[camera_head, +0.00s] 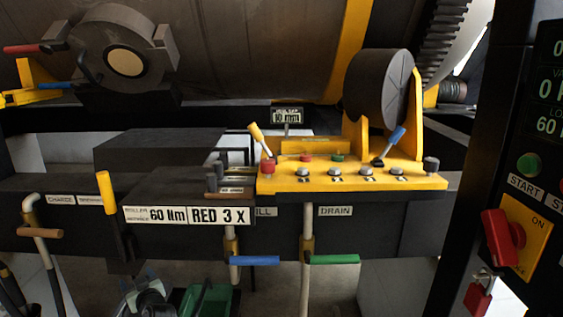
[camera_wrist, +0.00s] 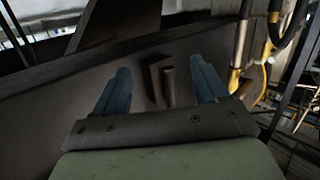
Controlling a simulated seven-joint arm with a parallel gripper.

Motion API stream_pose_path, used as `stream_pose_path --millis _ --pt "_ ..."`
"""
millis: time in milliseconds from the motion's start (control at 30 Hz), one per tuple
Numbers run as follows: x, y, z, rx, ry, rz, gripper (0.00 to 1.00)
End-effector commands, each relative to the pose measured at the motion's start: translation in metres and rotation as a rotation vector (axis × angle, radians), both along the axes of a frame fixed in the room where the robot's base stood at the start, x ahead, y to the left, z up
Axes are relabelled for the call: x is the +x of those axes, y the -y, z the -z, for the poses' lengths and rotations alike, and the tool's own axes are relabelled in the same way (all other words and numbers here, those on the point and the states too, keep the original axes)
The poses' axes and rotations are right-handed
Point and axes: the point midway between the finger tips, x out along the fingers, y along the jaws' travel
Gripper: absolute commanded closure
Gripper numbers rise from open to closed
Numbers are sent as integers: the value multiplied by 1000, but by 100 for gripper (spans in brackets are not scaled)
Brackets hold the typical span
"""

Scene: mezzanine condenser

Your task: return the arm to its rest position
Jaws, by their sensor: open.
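My gripper (camera_wrist: 160,64) shows in the wrist view. Its two blue-grey fingers stand wide apart, with nothing held between them. Beyond the fingers is a dark flat surface (camera_wrist: 60,105) with a small dark bracket-like piece (camera_wrist: 160,82) on it, seen between the fingers. I cannot tell how far the fingertips are from that surface. In the head view, grey and green machinery shows at the bottom edge, left of centre, and is cut off by the frame; I cannot tell for certain which of it is my arm.
A yellow control panel (camera_head: 348,182) with knobs and two levers stands at centre right. Below it hang pipes with a blue handle (camera_head: 255,260) and a green handle (camera_head: 334,259). A dark box labelled RED 3 X (camera_head: 186,214) juts out left of them. A black cabinet (camera_head: 480,150) stands right.

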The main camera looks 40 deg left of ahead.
Motion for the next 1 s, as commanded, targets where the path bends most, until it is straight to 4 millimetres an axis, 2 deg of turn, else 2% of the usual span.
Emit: stream_pose_path --millis 33,167,267,467,700,867,1000 --pt "20 10 16 -27 -7 17 27" --pt "68 33 57 -97 -28 59 27" --pt "109 59 94 -161 -52 98 27" --pt "187 122 167 -293 -114 187 27" --pt "265 216 250 -451 -211 304 27" --pt "306 289 302 -556 -288 390 27" --pt "332 358 345 -646 -366 468 27"
